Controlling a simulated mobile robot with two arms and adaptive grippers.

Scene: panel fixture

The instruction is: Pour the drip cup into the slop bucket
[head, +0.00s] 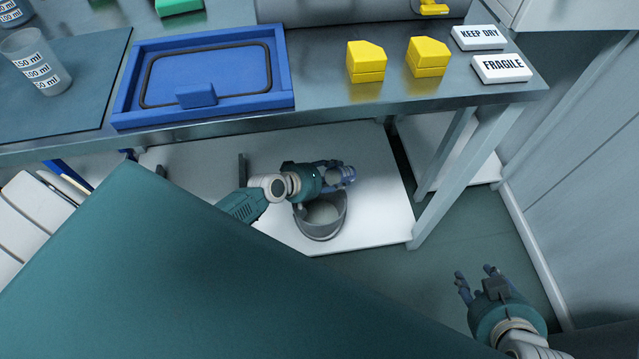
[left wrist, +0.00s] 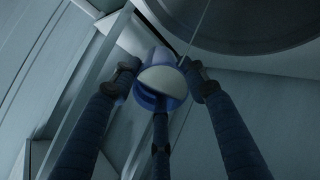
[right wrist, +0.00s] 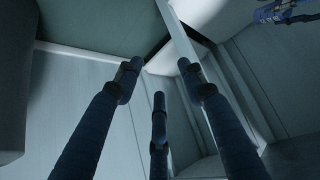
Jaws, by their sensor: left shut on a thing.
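The slop bucket (head: 326,228), a grey round pail, stands on the white lower shelf; part of its rim is hidden behind my left gripper. My left gripper (head: 338,173) is shut on the drip cup (head: 349,175), a small bluish cup, above the bucket. In the left wrist view the cup (left wrist: 160,80) sits between the fingers with a pale disc facing the camera, and a large round rim, likely the bucket (left wrist: 250,45), shows beyond it. The cup looks tipped on its side; I cannot see liquid flowing. My right gripper (head: 477,280) is open and empty over the floor.
The workbench (head: 310,85) above the shelf carries a blue tray (head: 200,110), yellow blocks (head: 366,62), white signs (head: 502,68) and a measuring cup (head: 36,62). A bench leg (head: 465,160) stands right of the shelf. Floor right of it is clear.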

